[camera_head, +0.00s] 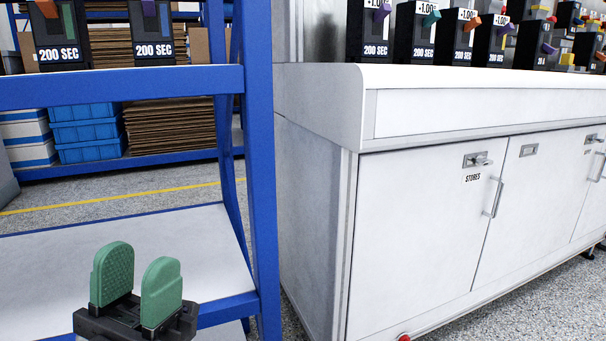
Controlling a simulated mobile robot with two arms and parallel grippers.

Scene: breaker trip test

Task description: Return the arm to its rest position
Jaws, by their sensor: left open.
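My left gripper (137,287) is at the lower left of the head view. Its two green padded fingers point up and stand apart, with nothing between them. It shows in front of the white lower shelf (190,245) of a blue rack; I cannot tell how far it is from the shelf. Most of the left arm is out of the frame. My right gripper is not in view.
The blue rack's upright (262,190) stands right of the gripper. A white cabinet (420,240) with door handles stands further right. Several black breakers line its top, and two more breakers, one here (152,35), sit on the rack's upper shelf. Blue bins (88,130) are behind.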

